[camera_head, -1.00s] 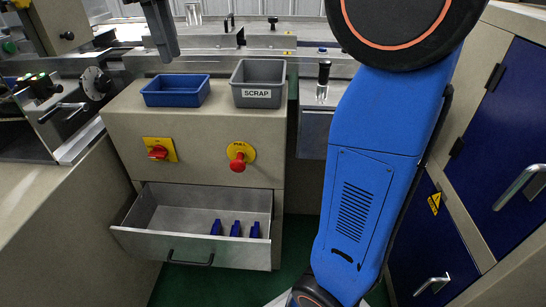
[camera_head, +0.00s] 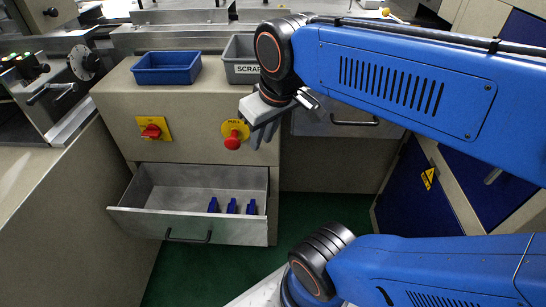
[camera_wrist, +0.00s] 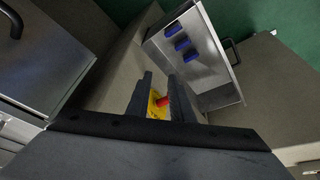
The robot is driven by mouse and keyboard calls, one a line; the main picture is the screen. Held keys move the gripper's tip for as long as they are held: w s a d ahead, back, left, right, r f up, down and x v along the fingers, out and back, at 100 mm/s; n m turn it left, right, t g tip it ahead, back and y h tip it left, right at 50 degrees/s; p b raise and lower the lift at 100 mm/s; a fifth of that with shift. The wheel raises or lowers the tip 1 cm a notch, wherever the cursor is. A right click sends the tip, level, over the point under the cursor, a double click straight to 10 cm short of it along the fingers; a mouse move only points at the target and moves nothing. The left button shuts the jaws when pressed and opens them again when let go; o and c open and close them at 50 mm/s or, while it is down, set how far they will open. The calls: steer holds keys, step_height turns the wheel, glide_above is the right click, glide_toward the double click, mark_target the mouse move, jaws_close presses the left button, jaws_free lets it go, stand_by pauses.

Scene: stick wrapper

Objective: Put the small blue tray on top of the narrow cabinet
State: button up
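The small blue tray (camera_head: 166,68) is a shallow open box. It stands upright at the left on top of a beige cabinet (camera_head: 206,97) with an open drawer. I cannot tell whether this is the narrow cabinet. My gripper (camera_head: 262,136) is to the right of the tray and lower, pointing down in front of the cabinet's red button. In the wrist view my gripper's two dark fingers (camera_wrist: 162,88) stand apart, with nothing between them but the red button and its yellow plate behind. The tray does not show in the wrist view.
A grey SCRAP bin (camera_head: 240,70) stands right of the tray, partly behind my arm. The open drawer (camera_head: 150,222) juts forward and holds several small blue items. A red switch (camera_head: 152,131) is on the cabinet front. A blue-doored cabinet (camera_head: 420,200) stands at the right.

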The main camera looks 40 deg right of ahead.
steer(key=shift+m+t, duration=0.4)
steer(key=shift+m, duration=0.2)
steer(key=s+f, duration=0.2)
steer(key=f, duration=0.1)
steer(key=s+f, duration=0.1)
steer(key=f, duration=0.1)
steer(key=shift+d, duration=0.4)
